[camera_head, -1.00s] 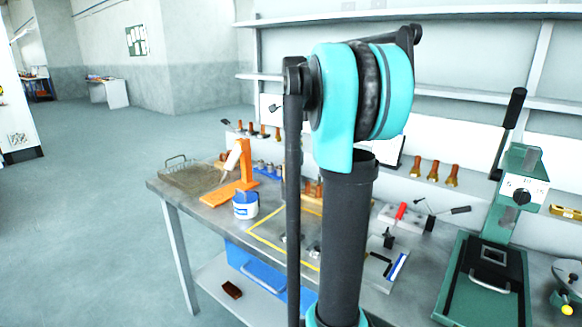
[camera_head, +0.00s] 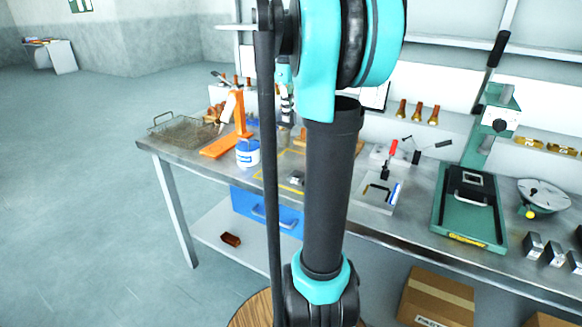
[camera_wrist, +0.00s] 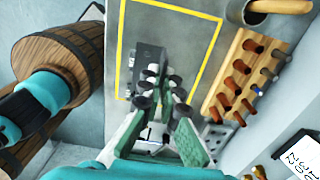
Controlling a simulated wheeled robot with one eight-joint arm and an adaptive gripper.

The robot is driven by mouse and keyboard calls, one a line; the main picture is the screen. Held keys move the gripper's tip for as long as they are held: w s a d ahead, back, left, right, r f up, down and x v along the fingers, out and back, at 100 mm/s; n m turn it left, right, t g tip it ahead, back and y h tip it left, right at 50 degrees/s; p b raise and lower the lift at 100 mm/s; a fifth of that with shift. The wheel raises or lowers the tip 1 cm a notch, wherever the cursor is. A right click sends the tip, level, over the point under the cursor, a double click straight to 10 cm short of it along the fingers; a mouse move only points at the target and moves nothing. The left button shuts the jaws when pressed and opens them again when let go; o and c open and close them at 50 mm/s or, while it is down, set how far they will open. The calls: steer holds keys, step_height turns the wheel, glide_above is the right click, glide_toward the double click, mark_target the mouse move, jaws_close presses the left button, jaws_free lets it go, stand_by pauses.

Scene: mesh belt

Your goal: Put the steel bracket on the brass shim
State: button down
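A small grey metal piece (camera_head: 296,178), likely the steel bracket, lies inside the yellow-taped rectangle on the bench in the head view, partly beside my arm. In the wrist view a dark grey block-like piece (camera_wrist: 148,56) lies within the yellow outline, just beyond my fingertips; I cannot tell for sure that it is the bracket. My gripper (camera_wrist: 163,92) points down over the bench with its green-padded fingers apart and nothing visible between them. In the head view it is mostly hidden behind my arm. I cannot make out the brass shim in either view.
A white and blue tub (camera_head: 248,154), an orange stand (camera_head: 226,146) and a wire basket (camera_head: 182,132) stand left of the taped area. A red-handled clamp (camera_head: 390,160) and a green press (camera_head: 472,215) stand right. A wooden rack of pegs (camera_wrist: 240,80) borders the area in the wrist view.

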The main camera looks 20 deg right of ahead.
mark_target(288, 169)
step_height(288, 169, down, 17)
steer(key=shift+f, duration=0.1)
stand_by(0.3)
steer(key=c, duration=1.7)
jaws_free()
steer(key=shift+f, duration=0.1)
